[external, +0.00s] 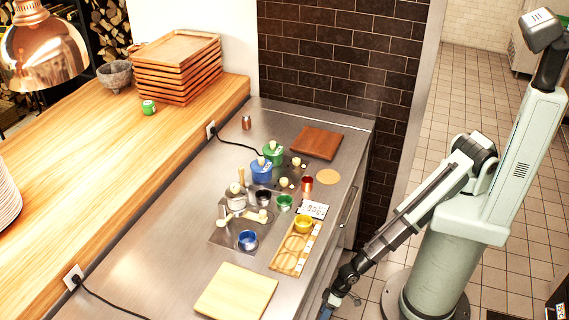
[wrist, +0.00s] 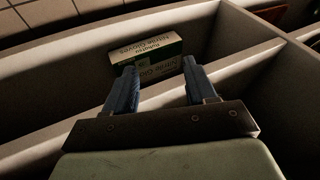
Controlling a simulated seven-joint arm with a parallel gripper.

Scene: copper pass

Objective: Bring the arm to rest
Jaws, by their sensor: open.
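My gripper (wrist: 160,82) is open, with its two blue fingers apart and nothing between them that I can see it holding. In the wrist view a box of nitrile gloves (wrist: 150,50) lies just beyond the fingertips, in a pale compartment with raised walls (wrist: 235,85). I cannot tell whether the fingers touch the box. In the external view my arm reaches down to the left, beside the counter's front, and my gripper (external: 328,312) is low at the bottom edge, partly cut off.
A steel counter (external: 160,270) holds a pale board (external: 236,291), a brown board (external: 316,142), a wooden tray with round recesses (external: 283,262), and several coloured cups. A wooden ledge (external: 60,180) with stacked trays (external: 175,65) runs behind.

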